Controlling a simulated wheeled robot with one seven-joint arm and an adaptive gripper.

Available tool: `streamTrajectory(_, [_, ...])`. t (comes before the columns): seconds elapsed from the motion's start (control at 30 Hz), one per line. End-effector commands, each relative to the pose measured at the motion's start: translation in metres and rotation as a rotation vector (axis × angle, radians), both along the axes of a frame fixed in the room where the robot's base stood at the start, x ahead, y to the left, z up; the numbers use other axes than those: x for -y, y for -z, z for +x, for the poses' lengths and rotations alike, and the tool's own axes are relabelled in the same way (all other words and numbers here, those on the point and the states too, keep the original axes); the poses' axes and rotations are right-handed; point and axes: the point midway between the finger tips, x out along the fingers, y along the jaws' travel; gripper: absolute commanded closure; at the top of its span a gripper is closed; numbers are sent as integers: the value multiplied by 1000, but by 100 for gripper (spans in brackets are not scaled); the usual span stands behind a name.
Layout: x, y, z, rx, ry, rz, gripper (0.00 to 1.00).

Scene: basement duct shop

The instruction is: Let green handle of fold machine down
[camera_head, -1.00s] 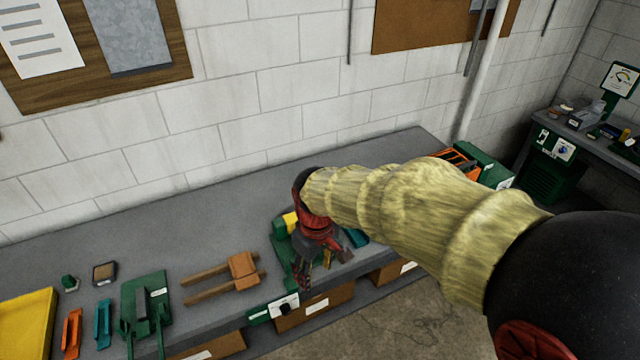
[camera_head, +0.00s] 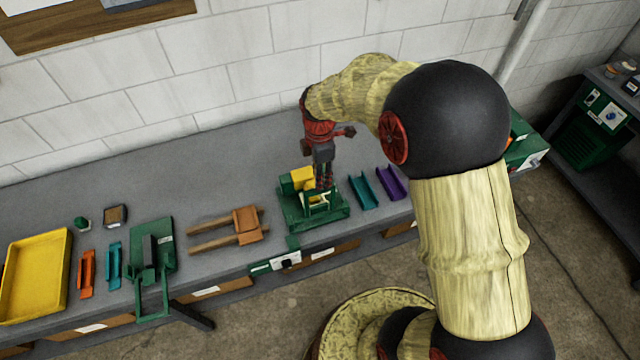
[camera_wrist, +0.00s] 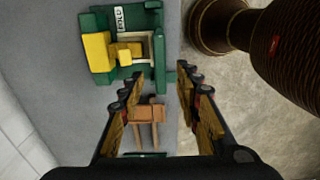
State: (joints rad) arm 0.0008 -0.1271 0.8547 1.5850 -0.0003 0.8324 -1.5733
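A green machine (camera_head: 312,212) with a yellow block (camera_head: 302,178) stands near the bench's front edge. In the wrist view, the machine (camera_wrist: 124,75) carries a white label (camera_wrist: 120,18) that seems to read FOLD. A green bar (camera_wrist: 159,55), perhaps its handle, borders a pale square opening on its right side there. In the head view, my gripper (camera_head: 325,184) hangs fingers down over the machine and partly hides it. In the wrist view, my gripper (camera_wrist: 160,82) is open, with nothing between its fingers. I cannot tell whether a finger touches the machine.
Left of the machine lie a wooden fork-shaped piece (camera_head: 240,228), another green device (camera_head: 152,242) with a frame hanging over the edge, and a yellow tray (camera_head: 62,255). Teal (camera_head: 363,192) and purple (camera_head: 391,183) channels lie to the right. The bench's back (camera_head: 200,170) is clear.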

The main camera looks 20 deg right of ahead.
Motion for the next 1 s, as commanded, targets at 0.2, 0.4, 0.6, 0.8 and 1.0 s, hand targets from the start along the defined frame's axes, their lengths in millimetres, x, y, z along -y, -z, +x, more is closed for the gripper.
streamTrajectory(0.2, [0, 33, -1, -3, 1, 0, 67])
streamTrajectory(0.4, [-1, 50, -1, -1, 2, 0, 67])
streamTrajectory(0.6, [-1, 53, 0, 1, 2, 0, 67])
streamTrajectory(0.8, [-1, 53, 0, 1, 2, 0, 72])
streamTrajectory(1.0, [-1, 53, 0, 1, 2, 0, 83])
